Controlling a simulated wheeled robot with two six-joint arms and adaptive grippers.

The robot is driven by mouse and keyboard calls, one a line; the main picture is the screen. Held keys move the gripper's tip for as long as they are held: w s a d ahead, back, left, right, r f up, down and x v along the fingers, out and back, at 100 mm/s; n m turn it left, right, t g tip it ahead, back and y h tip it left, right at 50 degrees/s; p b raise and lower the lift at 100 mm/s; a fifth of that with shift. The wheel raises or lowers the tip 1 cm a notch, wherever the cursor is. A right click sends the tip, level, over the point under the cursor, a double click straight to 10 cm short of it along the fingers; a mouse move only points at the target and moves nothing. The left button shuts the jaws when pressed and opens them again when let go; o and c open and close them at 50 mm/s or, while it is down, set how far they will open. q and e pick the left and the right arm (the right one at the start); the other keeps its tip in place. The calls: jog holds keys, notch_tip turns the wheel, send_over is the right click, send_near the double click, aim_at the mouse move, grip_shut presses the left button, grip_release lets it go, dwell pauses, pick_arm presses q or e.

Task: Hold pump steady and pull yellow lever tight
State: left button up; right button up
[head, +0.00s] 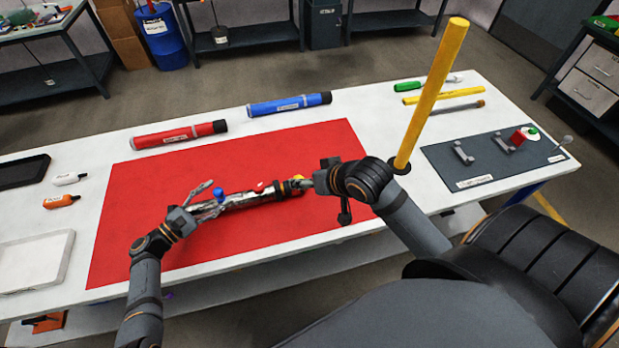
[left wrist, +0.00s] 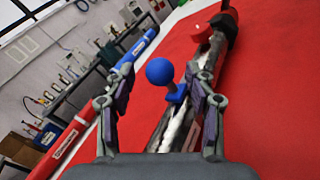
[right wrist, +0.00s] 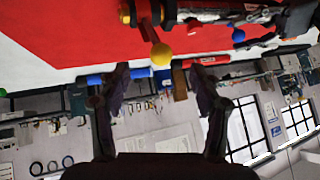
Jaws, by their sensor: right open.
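The metallic pump tube (head: 240,201) lies on the red mat (head: 160,200). It has a blue-knobbed lever (head: 219,193), a red part (head: 260,186) and a yellow-knobbed lever (head: 298,180) at its right end. My left gripper (head: 204,201) is at the tube's left end; in the left wrist view its fingers are spread, with the blue knob (left wrist: 160,71) and tube between them, not visibly clamped. My right gripper (head: 318,183) is at the right end. In the right wrist view its fingers are apart, with the yellow knob (right wrist: 160,54) in line with the gap, contact unclear.
A red tube (head: 180,135) and a blue tube (head: 289,104) lie behind the mat. A yellow pole (head: 430,95) rises beside my right arm. A dark mat with brackets (head: 480,155) lies at right. Trays and small bottles (head: 62,201) are at left.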

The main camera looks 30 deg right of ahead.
pick_arm(q)
jog(key=v, duration=1.2)
